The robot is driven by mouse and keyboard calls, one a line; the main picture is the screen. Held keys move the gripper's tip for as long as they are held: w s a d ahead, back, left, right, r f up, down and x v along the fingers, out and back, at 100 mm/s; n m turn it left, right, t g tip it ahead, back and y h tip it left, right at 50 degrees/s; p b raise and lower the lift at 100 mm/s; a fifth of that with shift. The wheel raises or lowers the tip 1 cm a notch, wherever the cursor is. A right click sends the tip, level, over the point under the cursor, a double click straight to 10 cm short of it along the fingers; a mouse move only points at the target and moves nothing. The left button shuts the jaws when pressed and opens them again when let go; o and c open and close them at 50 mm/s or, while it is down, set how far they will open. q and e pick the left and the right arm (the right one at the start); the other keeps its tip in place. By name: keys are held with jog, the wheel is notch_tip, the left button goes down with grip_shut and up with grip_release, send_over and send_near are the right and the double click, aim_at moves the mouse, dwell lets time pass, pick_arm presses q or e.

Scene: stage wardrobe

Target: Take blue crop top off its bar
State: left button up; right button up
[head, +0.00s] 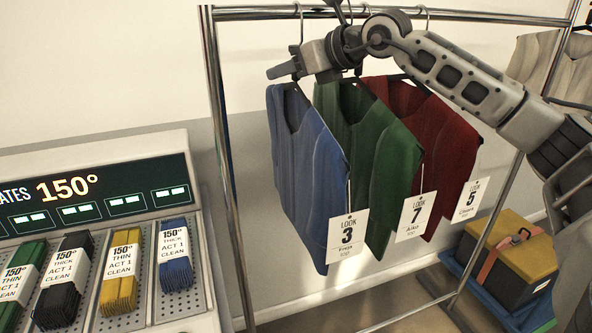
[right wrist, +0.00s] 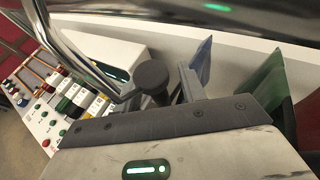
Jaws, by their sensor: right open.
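The blue crop top (head: 300,165) hangs leftmost on the rail (head: 255,13), its hanger hook over the bar and a "LOOK 3" tag (head: 347,236) at its lower right. My right gripper (head: 284,68) is at its hanger, just above the neckline, pointing left. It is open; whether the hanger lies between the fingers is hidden. In the right wrist view the two fingers (right wrist: 170,82) stand apart, and a strip of the blue top (right wrist: 201,66) shows just beyond the right one. My left gripper is in neither view.
A green top (head: 385,160) and a dark red top (head: 445,135) hang close to the right. My right arm passes above them. A panel with folded, labelled cloths (head: 148,315) stands at left; a yellow-lidded case (head: 520,255) sits low at right.

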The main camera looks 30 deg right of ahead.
grip_shut()
jog(key=shift+s+r, duration=0.1)
jog(key=shift+r, duration=0.05)
